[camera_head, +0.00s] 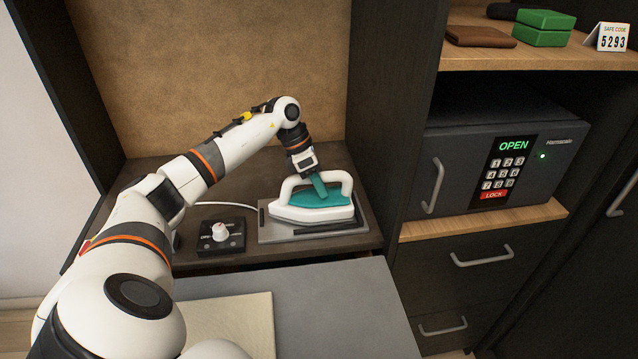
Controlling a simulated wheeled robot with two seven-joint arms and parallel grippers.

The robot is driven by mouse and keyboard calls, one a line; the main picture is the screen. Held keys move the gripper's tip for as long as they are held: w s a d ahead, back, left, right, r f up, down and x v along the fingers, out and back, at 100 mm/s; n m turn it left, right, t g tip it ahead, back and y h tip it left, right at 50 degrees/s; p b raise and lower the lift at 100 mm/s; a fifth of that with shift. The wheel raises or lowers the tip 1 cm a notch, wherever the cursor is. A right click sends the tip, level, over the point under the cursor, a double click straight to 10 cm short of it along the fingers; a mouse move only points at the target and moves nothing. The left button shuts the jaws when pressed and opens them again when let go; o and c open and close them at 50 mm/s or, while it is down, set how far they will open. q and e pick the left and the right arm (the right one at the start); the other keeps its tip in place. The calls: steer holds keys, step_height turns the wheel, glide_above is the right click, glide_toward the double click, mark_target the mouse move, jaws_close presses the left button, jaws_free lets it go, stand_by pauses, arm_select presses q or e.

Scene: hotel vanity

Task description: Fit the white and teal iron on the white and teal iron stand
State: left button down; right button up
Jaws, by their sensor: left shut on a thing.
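The white and teal iron (322,198) is on the dark shelf, with its white handle arching above a teal body. My left gripper (319,186) comes down from above and is shut on the iron's handle. A flat grey plate with dark edges (350,227) lies under the iron, in the place of a stand. A white rounded base (300,214) shows between the teal part and the plate. I cannot tell whether it belongs to the iron or the stand, or whether the iron rests fully on it. My right gripper is not in view.
A black box with a white knob (221,233) stands left of the plate, with a white cable behind. A grey board (340,300) with a cream cloth (235,325) lies in front. A dark cabinet wall (385,120) and a safe (460,165) stand to the right.

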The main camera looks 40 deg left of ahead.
mark_target(300, 197)
arm_select(q)
steer(key=shift+f+b, duration=0.3)
steer(key=shift+f, duration=0.05)
stand_by(0.5)
steer(key=c, duration=1.1)
jaws_free()
steer(key=shift+s+f, duration=0.1)
steer(key=shift+f, duration=0.05)
steer(key=b+v, duration=0.1)
steer(key=v, duration=1.1)
steer(key=shift+b, duration=0.35)
